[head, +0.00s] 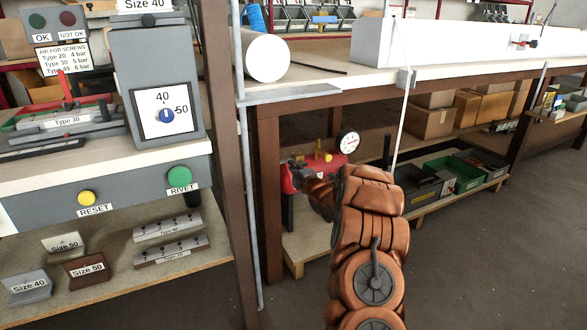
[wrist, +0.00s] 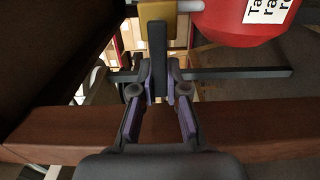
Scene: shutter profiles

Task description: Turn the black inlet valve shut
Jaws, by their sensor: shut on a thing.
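The black inlet valve handle (wrist: 158,42) is a flat dark lever in the wrist view. It hangs from a brass-coloured valve body (wrist: 157,13) and runs down between my fingertips. My gripper (wrist: 158,82) is shut on this lever, one finger on each side. The red tank (wrist: 243,20) is at the top right of the wrist view. In the head view the red tank (head: 290,176) sits under the bench, with a brass fitting and a round white gauge (head: 348,142). My orange arm reaches down towards it and hides the lever and my fingers there.
A brown bench beam (wrist: 250,125) crosses the wrist view close below my fingers, and a thin dark bar (wrist: 245,73) runs behind them. In the head view, a brown bench leg (head: 267,190) stands left of the tank. Crates (head: 455,172) stand on the low shelf to the right.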

